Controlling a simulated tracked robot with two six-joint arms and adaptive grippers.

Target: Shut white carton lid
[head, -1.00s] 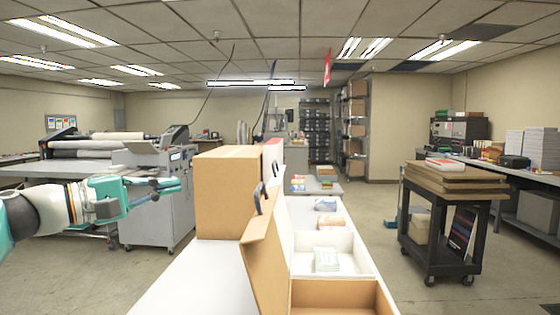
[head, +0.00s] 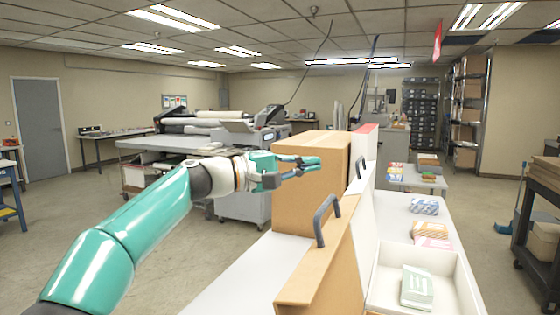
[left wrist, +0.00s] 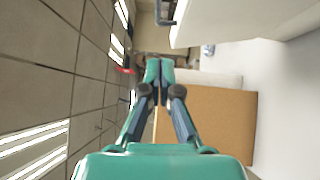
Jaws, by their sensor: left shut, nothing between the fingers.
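My left gripper (head: 316,165) is shut and empty. In the head view it overlaps the tall brown box, left of the white lid's handle; I cannot tell whether it touches the box. The shut fingers also show in the left wrist view (left wrist: 160,70). My right gripper is not in view.
A tall brown box (head: 310,185) stands on the white bench (head: 235,285). A raised brown lid (head: 320,275) with a grey handle (head: 325,221) is in front. A red-topped white box (head: 367,140) is behind. A dark cart (head: 530,235) stands at right. The bench's near left is clear.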

